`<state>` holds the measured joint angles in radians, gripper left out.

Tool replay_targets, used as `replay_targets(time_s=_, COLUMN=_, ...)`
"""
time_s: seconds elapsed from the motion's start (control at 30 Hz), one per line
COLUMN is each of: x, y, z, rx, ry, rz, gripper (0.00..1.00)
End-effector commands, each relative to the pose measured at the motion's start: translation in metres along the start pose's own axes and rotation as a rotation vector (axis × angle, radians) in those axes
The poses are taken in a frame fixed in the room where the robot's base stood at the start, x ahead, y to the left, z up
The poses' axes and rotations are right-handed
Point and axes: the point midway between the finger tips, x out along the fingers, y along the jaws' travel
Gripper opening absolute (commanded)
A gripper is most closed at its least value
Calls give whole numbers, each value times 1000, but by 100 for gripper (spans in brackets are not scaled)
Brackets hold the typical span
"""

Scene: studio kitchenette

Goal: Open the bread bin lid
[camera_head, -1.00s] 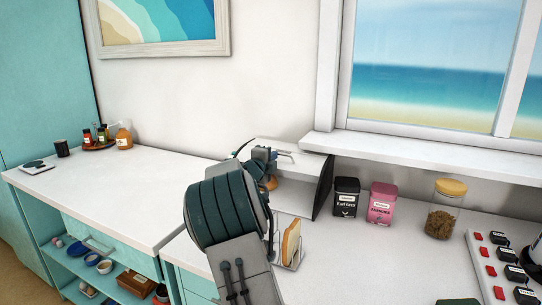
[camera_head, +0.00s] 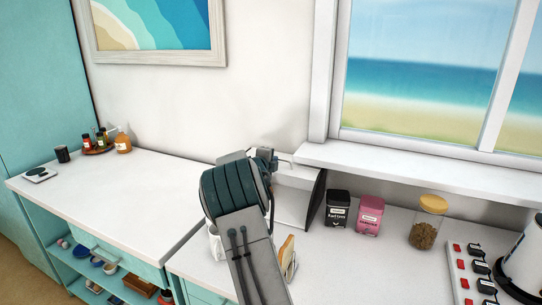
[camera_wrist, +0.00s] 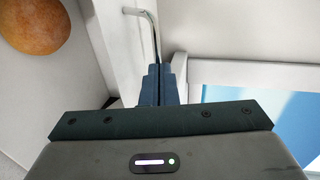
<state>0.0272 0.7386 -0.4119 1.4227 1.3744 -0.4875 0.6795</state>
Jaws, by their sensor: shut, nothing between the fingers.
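The bread bin (camera_head: 318,200) stands on the counter under the window, a white box with a dark side panel, partly hidden behind my arm. Its white lid (camera_wrist: 118,40) with a thin metal bar handle (camera_wrist: 149,18) shows in the wrist view. A round brown loaf (camera_wrist: 35,25) is visible past the lid's edge, so the lid stands at least partly open; how far I cannot tell. My gripper (camera_wrist: 158,78) is shut and empty, its fingertips close to the lid and handle. Whether they touch is unclear. In the head view my gripper (camera_head: 268,156) is at the bin's upper left.
Bread slices in a rack (camera_head: 287,256) stand in front of the bin, close to my arm. A black tin (camera_head: 338,208), a pink tin (camera_head: 369,214) and a jar (camera_head: 427,222) stand to its right. The window sill (camera_head: 400,172) juts out above. The left counter (camera_head: 120,190) is mostly clear.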

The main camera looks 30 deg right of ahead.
Motion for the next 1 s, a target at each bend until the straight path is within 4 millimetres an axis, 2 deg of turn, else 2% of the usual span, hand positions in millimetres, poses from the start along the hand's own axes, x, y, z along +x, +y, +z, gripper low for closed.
replay_targets(time_s=0.03, x=4, y=-7, z=-1, rx=0, ry=2, rz=3, gripper=0)
replay_targets(time_s=0.23, x=16, y=-11, z=-1, rx=1, ry=2, rz=4, gripper=0)
replay_targets(time_s=0.67, x=17, y=-12, z=-2, rx=2, ry=2, rz=1, gripper=0)
replay_targets(time_s=0.83, x=3, y=-14, z=-1, rx=3, ry=2, rz=2, gripper=0)
replay_targets(time_s=1.0, x=-26, y=-17, z=-2, rx=6, ry=8, rz=2, gripper=0)
